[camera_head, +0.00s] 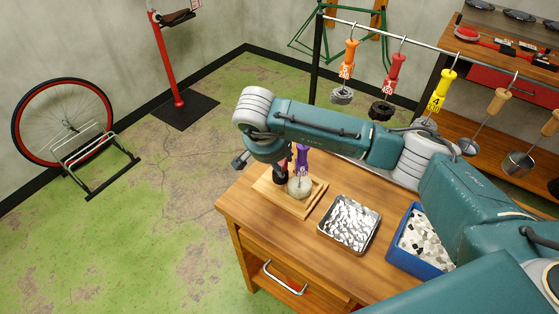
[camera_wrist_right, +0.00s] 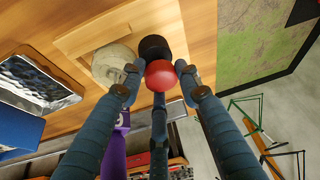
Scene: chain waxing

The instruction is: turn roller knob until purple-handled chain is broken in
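The purple-handled chain (camera_head: 302,160) stands upright on a wooden board (camera_head: 314,199) on the bench. Its pale, waxed-looking coil (camera_head: 300,187) sits at the bottom. In the right wrist view the purple handle (camera_wrist_right: 116,150) and pale coil (camera_wrist_right: 112,62) are left of the knob. The roller knob (camera_wrist_right: 160,74) is a red ball beside a black part (camera_wrist_right: 154,47). My right gripper (camera_wrist_right: 158,78) has its fingers around the red ball, seemingly touching its sides. In the head view my right gripper (camera_head: 281,168) is partly hidden by its own arm. My left gripper is not in view.
A metal tray of shiny pieces (camera_head: 326,236) and a blue bin of pale chips (camera_head: 393,260) stand on the bench right of the board. Orange, red and yellow-handled chains (camera_head: 396,70) hang from a rail behind. Open floor lies left of the bench.

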